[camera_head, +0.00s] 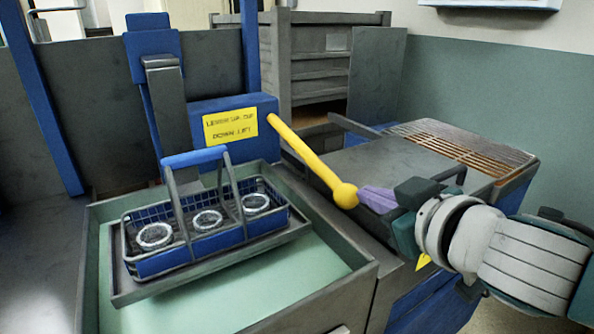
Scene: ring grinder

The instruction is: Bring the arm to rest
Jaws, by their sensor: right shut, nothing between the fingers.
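My right gripper (378,198) comes in from the right with purple fingers. It is shut and empty, with its fingertips close to the ball end of a yellow lever (316,163). I cannot tell whether they touch it. The lever slants down to the right from a blue box with a yellow label (230,126). My left gripper is not in view.
A blue wire basket (190,262) with a raised handle holds 3 rings on a dark tray (282,243) in a green-lined bin (330,282). A machine top with a rusty grate (460,140) is behind my right arm. A grey crate (320,62) stands at the back.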

